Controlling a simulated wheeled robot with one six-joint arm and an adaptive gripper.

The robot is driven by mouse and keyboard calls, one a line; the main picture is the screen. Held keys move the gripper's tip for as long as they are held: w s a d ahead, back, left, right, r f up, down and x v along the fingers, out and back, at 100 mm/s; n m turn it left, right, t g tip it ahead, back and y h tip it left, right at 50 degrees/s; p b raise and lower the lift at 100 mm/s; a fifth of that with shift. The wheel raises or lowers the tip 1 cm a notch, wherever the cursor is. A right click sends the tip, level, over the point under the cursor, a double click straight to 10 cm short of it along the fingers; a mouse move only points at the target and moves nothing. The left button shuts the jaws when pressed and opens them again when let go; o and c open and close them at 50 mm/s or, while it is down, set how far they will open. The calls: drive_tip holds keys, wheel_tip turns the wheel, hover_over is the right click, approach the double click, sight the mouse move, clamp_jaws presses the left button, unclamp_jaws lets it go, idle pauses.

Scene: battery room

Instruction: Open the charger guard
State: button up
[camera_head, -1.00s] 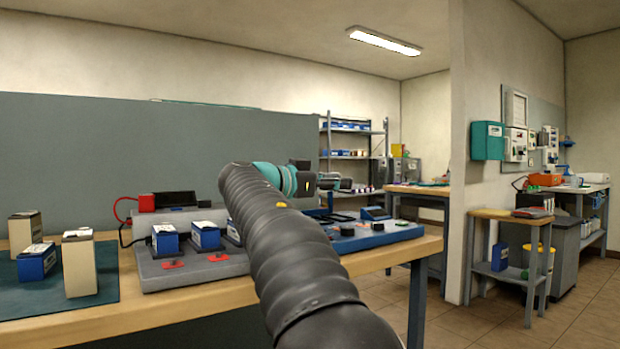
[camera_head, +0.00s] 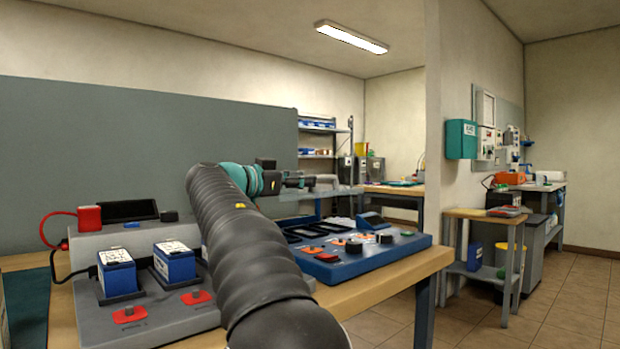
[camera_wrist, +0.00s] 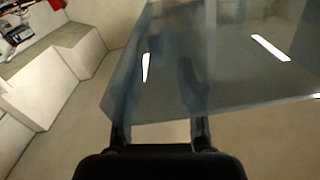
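The charger guard looks like a clear, bluish panel (camera_head: 335,194) tilted up over the blue charger unit (camera_head: 352,258) on the bench. In the wrist view the clear panel (camera_wrist: 235,85) fills the upper middle and right, with bright lamp reflections on it. My gripper (camera_head: 302,182) is beside the panel at the end of my outstretched arm.
A grey charger (camera_head: 75,312) with blue batteries (camera_head: 117,272) and red tags stands left of my arm on the wooden bench (camera_head: 405,280). A grey partition (camera_head: 150,150) stands behind. A small side table (camera_head: 480,214) stands to the right, with open tiled floor (camera_head: 560,310) between.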

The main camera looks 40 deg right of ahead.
drive_tip(key=shift+w+d, duration=0.1)
drive_tip(key=shift+d, duration=1.95)
drive_tip(key=shift+c, duration=0.2)
clamp_jaws()
